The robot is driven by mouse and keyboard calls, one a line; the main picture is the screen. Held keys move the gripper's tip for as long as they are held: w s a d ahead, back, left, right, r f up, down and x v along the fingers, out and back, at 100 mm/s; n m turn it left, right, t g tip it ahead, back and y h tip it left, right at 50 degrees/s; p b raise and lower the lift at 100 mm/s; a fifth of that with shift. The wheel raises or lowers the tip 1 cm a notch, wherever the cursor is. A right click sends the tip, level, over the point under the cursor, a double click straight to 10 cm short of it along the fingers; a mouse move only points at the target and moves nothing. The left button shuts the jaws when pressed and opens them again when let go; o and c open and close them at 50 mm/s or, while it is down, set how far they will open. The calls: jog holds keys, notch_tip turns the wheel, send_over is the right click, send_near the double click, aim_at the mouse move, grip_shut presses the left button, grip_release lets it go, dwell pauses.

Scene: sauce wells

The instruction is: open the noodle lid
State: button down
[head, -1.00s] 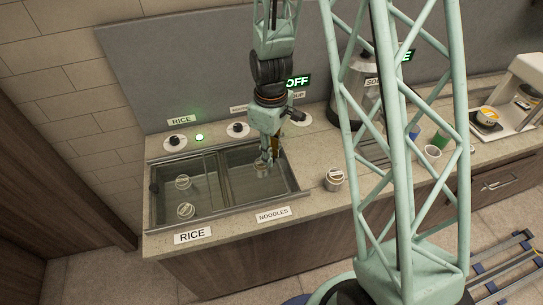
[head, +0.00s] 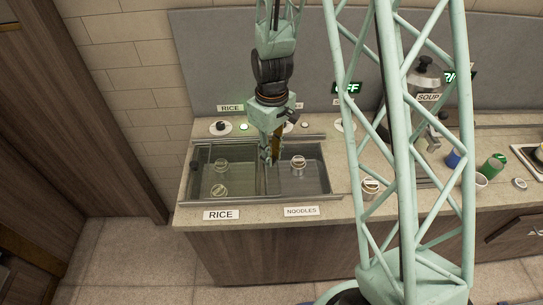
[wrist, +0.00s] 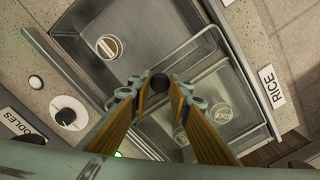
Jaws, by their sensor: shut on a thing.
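The noodle well (head: 315,183) is the right-hand sunken well, behind the NOODLES label (head: 301,211). A round, labelled container (head: 298,170) stands in it and also shows in the wrist view (wrist: 108,46). My gripper (head: 268,160) is at the left side of this well, near the divide with the rice well. The glass lid (wrist: 193,76) reaches toward the rice side, and the noodle well looks largely uncovered. Exact lid edges are hard to see.
The rice well (head: 205,178) on the left holds two round containers and has a dark knob (head: 194,165) at its left edge. A small container (head: 371,187) stands on the counter to the right. Control knobs line the back, beside a soup pot (head: 424,82).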

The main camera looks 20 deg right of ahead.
jog(key=c, duration=2.4)
grip_release()
jog(key=shift+r, duration=0.15)
jog(key=shift+r, duration=5.85)
jog(key=s+r+m+t, duration=0.1)
jog(key=s+r, duration=0.6)
jog(key=r, duration=0.2)
jog(key=s+r+m+t, duration=0.1)
jog(key=s+r+m, duration=0.1)
jog(key=s+r, duration=0.55)
jog(key=s+r+m, duration=0.1)
jog(key=s+r, duration=0.1)
jog(key=s, duration=0.3)
jog(key=s+r+m+t+b, duration=0.1)
jog(key=s+r, duration=0.2)
jog(key=s, duration=0.3)
jog(key=s+r+t, duration=0.1)
jog(key=s+r, duration=0.2)
jog(key=s, duration=0.3)
jog(key=shift+s+a+r+m+b, duration=0.15)
jog(key=shift+s+a+m+b, duration=0.1)
jog(key=shift+a+m+b, duration=0.15)
